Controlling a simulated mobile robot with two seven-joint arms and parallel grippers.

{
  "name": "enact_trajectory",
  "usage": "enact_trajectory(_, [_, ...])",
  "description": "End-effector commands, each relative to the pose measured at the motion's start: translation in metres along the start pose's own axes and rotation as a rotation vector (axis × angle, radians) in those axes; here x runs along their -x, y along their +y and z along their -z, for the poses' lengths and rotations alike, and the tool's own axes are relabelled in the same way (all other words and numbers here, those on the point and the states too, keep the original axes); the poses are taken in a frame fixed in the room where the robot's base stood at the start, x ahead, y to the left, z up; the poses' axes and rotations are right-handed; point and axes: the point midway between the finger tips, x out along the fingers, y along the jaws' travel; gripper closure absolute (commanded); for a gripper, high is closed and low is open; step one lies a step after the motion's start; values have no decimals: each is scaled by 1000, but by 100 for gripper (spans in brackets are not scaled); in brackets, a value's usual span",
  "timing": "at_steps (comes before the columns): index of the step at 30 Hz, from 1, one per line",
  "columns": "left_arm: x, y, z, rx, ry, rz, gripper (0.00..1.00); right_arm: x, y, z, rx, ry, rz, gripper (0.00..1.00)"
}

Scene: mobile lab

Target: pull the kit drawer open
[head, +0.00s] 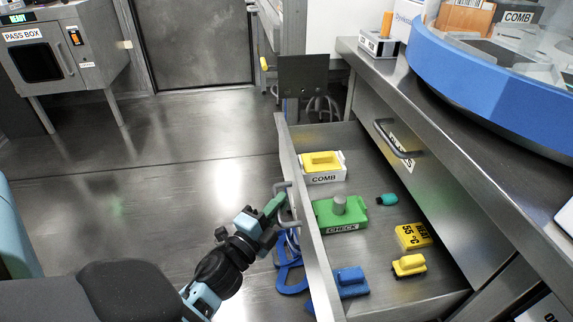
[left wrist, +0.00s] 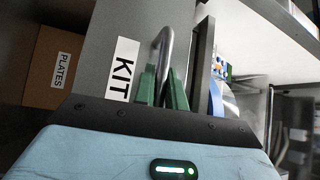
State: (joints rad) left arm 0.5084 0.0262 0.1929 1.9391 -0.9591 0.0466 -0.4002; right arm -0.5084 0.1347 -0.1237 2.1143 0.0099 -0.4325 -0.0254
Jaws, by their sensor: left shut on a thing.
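The kit drawer (head: 310,235) stands pulled well out from the steel counter in the head view, its inside showing. Its front carries a bar handle (head: 288,187), also seen in the left wrist view (left wrist: 164,42) beside a KIT label (left wrist: 123,69). My left gripper (head: 275,208) is at this handle, its green fingers (left wrist: 162,86) shut on the bar. In the drawer lie a white COMB box (head: 322,175) with a yellow top, a green CHECK block (head: 340,213), a yellow heat block (head: 413,236) and small coloured pieces. My right gripper is not in view.
Another closed drawer with a handle (head: 397,140) sits in the counter behind. A large blue-rimmed device (head: 490,85) stands on the counter (head: 450,130). A pass box (head: 45,55) stands at the far left.

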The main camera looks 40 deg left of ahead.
Motion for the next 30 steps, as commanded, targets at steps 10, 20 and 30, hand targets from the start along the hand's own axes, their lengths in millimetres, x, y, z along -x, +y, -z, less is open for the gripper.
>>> enact_trajectory(10, [0, -1, -2, -1, -4, 2, 84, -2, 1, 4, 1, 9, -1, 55])
enact_trajectory(20, [0, 0, -1, 0, -2, 1, 66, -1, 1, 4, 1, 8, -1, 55])
enact_trajectory(30, [27, 2, -1, 0, -4, -3, 66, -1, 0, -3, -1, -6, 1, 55])
